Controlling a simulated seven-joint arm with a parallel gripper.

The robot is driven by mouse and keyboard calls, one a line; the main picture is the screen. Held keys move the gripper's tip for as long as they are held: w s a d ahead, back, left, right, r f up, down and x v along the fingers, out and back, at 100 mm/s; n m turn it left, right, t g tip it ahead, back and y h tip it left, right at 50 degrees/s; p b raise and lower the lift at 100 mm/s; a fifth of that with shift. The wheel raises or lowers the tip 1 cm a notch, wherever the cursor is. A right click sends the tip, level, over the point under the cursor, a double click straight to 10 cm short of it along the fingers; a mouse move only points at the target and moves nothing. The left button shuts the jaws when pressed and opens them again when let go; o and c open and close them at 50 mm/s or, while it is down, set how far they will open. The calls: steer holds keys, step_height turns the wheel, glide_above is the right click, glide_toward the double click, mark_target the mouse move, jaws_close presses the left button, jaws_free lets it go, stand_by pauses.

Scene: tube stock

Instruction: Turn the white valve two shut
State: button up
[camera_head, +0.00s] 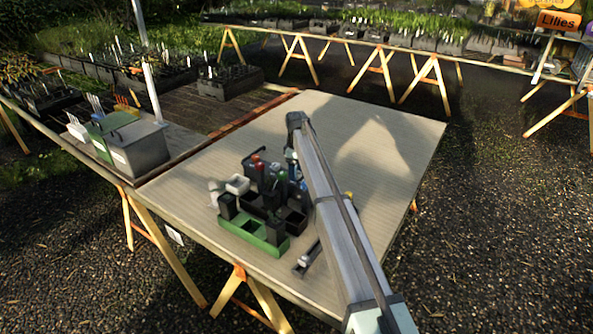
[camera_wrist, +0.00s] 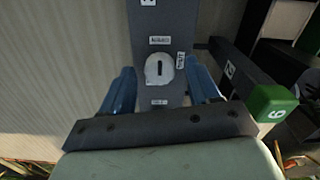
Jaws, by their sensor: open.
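The white valve (camera_wrist: 153,79) is a round disc with a dark slot, set on a dark grey panel (camera_wrist: 162,18) in the wrist view. The slot runs nearly up and down in the picture. Small white labels sit above, right of and below the disc, too small to read. My gripper (camera_wrist: 160,72) is open, with one blue finger on each side of the valve. Gaps show between the fingers and the disc, and nothing is held. In the head view my arm reaches over the far side of the block cluster, and I cannot pick out the valve there.
A green-topped block (camera_wrist: 273,102) marked 6 and dark posts stand right of the panel. In the head view, a green tray (camera_head: 245,232) and dark blocks crowd near my arm. A grey bin (camera_head: 140,150) stands left. The tabletop (camera_head: 390,140) is clear at right.

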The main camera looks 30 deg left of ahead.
steer(key=shift+c, duration=0.4)
steer(key=c, duration=1)
steer(key=shift+o, duration=0.2)
steer(key=m, duration=0.4)
steer(key=shift+m, duration=0.3)
steer(key=m, duration=0.4)
steer(key=shift+w+m, duration=0.1)
steer(key=shift+m, duration=0.2)
steer(key=m, duration=0.4)
steer(key=shift+m, duration=2.4)
